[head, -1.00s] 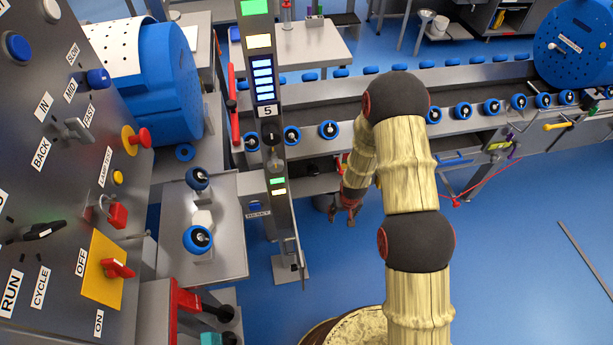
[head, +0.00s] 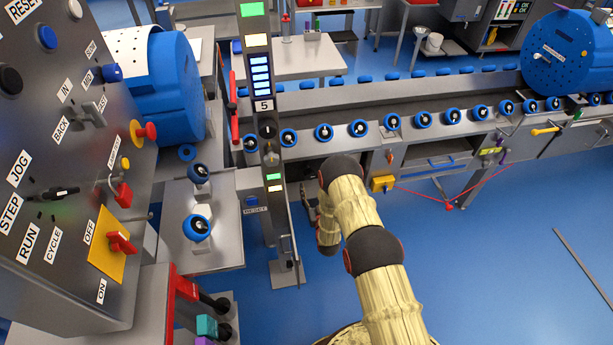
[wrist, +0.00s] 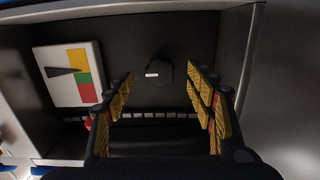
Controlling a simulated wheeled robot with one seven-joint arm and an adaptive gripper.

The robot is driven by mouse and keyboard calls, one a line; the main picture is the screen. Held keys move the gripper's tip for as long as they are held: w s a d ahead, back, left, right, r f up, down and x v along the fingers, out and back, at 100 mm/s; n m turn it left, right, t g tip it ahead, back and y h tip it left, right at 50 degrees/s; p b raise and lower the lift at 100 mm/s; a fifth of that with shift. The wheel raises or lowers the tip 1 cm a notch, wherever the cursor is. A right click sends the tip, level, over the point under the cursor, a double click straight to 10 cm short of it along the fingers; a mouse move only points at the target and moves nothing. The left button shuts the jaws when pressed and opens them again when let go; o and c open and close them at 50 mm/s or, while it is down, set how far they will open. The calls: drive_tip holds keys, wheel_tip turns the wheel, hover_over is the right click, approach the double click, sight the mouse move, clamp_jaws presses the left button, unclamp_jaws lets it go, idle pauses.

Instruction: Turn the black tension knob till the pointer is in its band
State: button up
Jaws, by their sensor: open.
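In the wrist view the black tension knob (wrist: 158,73) sits on a dark panel, with a short white mark on its face. A square white gauge (wrist: 93,51) is to its left, with yellow, green and red patches and a black pointer (wrist: 62,71). The pointer's narrow end lies near the border of yellow and green; I cannot tell exactly which side. My gripper (wrist: 161,80) is open and empty. Its fingers are spread to either side of the knob, with gaps between them and it. In the head view my arm hides most of this spot.
The knob's panel is recessed, with a light metal wall (wrist: 285,90) close on the right. In the head view a conveyor (head: 420,140) with several blue rollers runs across. A post with lights (head: 262,80) and a control cabinet (head: 60,130) stand left.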

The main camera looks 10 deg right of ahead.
sight(310, 176)
drive_tip(key=shift+w+r+t, duration=0.1)
drive_tip(key=shift+r+t, duration=0.2)
drive_tip(key=shift+r, duration=0.25)
drive_tip(key=shift+w+r, duration=0.1)
drive_tip(key=shift+w, duration=0.15)
drive_tip(key=shift+w+b, duration=1.5)
drive_tip(key=shift+w, duration=2.1)
drive_tip(key=shift+c, duration=0.9)
drive_tip(key=c, duration=1)
drive_tip(key=shift+m, duration=0.3)
